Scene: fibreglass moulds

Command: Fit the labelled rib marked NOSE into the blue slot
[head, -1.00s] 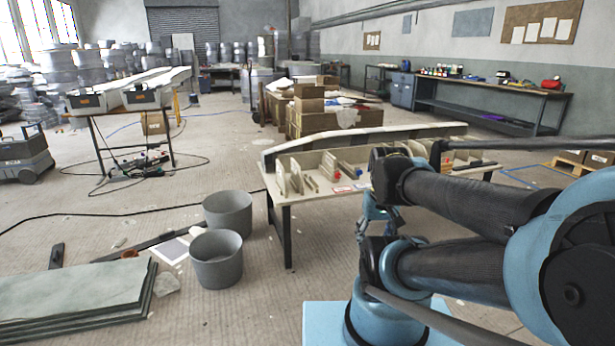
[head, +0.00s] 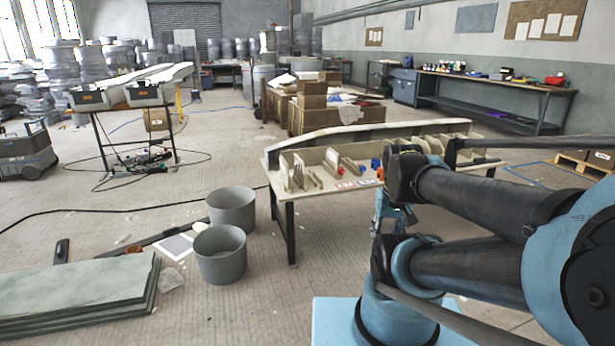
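A pale mould table (head: 282,192) stands in the middle of the head view. Several upright cream ribs (head: 298,174) stand along its left part. I cannot read NOSE on any of them. A small blue piece (head: 376,163) shows on the table beside my arm; I cannot tell whether it is the blue slot. What seems to be my gripper (head: 395,213) hangs below the dark arm joint, in front of the table's right part. Its fingers are too small and overlapped to read, and I see no rib in it. My arm hides part of the table top.
Two grey buckets (head: 220,255) stand on the floor left of the table. Stacked pale sheets (head: 75,298) lie at the lower left. A black cable (head: 110,212) crosses the floor. Boxes on a pallet (head: 325,115) stand behind the table.

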